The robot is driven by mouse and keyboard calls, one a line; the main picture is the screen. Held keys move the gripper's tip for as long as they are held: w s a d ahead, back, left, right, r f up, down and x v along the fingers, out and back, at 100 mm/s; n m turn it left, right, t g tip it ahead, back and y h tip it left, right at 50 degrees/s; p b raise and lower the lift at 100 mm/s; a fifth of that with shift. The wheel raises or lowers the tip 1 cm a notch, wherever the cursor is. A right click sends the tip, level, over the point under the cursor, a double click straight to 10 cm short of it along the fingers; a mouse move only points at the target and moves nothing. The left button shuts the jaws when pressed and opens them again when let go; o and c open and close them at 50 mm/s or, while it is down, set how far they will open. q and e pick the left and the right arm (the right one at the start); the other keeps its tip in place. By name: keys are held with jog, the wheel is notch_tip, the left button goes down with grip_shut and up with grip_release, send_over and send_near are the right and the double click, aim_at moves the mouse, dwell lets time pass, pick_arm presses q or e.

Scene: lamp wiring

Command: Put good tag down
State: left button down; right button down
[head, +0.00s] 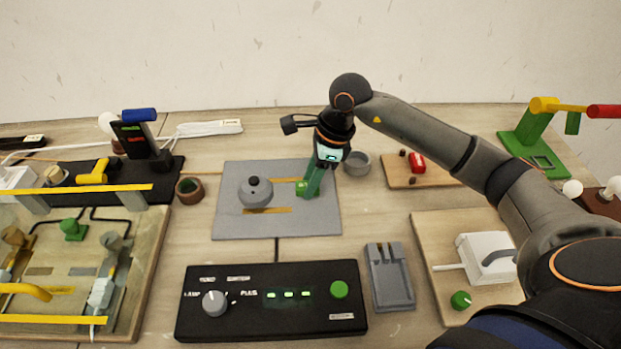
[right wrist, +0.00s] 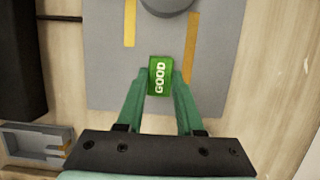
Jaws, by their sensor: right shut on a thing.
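The good tag (right wrist: 159,76) is a small green block with the word GOOD on it. It sits between the green fingers of my right gripper (right wrist: 160,84), which is shut on it, over the grey mat (right wrist: 115,85). In the head view the tag (head: 301,188) shows at the fingertips, near the right end of a yellow strip on the grey mat (head: 230,222). I cannot tell whether the tag touches the mat. My left gripper is not in view.
A grey round weight-like object (head: 256,194) stands on the mat, left of the tag. A black control box (head: 270,310) with a green button lies in front. A grey holder (head: 390,278) is to its right. A grey cup (head: 357,163) stands close behind the gripper.

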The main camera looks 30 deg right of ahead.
jog(key=shift+f, duration=0.25)
jog(key=c, duration=0.5)
grip_release()
jog(key=shift+r, duration=0.1)
jog(key=shift+c, duration=0.2)
jog(key=v, duration=1.2)
jog(key=shift+s+r, duration=0.1)
jog(key=shift+s, duration=0.05)
